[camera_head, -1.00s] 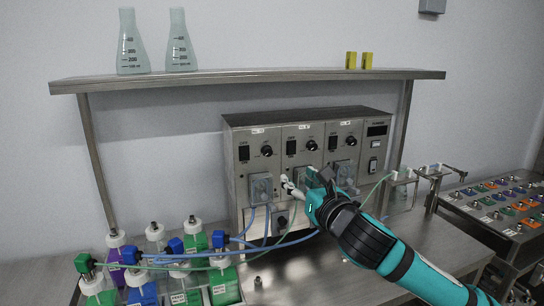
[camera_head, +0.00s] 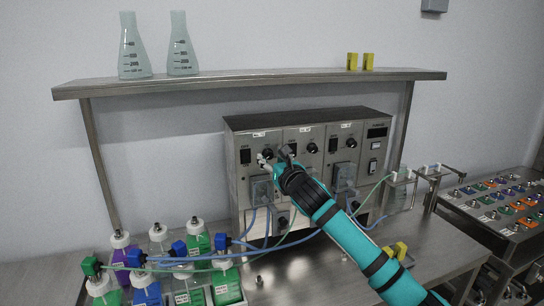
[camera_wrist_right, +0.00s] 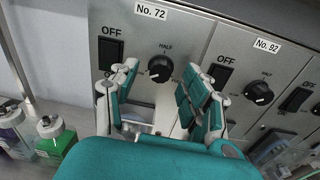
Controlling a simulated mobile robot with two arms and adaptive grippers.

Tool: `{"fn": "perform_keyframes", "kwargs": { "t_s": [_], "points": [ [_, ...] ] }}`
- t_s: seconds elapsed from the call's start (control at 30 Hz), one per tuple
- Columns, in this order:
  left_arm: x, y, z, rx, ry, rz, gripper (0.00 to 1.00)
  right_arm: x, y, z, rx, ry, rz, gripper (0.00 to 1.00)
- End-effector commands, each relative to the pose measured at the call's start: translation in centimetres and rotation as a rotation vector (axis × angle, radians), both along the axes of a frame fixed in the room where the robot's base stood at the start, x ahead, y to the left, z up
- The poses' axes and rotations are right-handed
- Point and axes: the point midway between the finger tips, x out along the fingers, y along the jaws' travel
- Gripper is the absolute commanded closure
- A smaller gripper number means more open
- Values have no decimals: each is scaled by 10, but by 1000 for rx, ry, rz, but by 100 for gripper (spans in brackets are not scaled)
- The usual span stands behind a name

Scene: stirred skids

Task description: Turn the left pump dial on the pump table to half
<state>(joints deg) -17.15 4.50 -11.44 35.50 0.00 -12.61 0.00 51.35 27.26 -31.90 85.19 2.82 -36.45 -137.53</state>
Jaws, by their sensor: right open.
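The left pump dial (camera_head: 268,153), a black round knob, sits on the left panel of the grey pump unit (camera_head: 310,117). In the right wrist view the dial (camera_wrist_right: 160,68) is under the label No. 72, with HALF printed above it. I cannot tell for sure where its pointer is. My right gripper (camera_head: 274,157) is open just in front of this dial. In the wrist view its fingers (camera_wrist_right: 163,85) stand on either side of the dial, apart from it as seen there. My left gripper is not in view.
The middle dial (camera_head: 312,148), under No. 92 in the wrist view, is to the right. A black OFF switch (camera_wrist_right: 110,52) is left of the dial. Bottles (camera_head: 160,236) and blue tubes (camera_head: 262,246) are below. A shelf (camera_head: 250,79) with flasks runs above.

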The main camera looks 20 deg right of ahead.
Motion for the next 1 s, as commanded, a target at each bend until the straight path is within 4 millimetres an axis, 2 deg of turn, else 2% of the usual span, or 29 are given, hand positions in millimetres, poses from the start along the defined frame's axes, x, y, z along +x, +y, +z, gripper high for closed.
{"fn": "perform_keyframes", "kwargs": {
  "t_s": [0.37, 0.73, 1.0],
  "points": [
    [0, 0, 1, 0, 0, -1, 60, 5, 0, 0, 1, -1, 0, 52],
    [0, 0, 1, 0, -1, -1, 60, 5, 0, 0, 1, 0, -1, 100],
    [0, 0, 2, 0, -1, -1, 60, 5, 0, 0, 13, 1, -1, 100]
  ]
}}
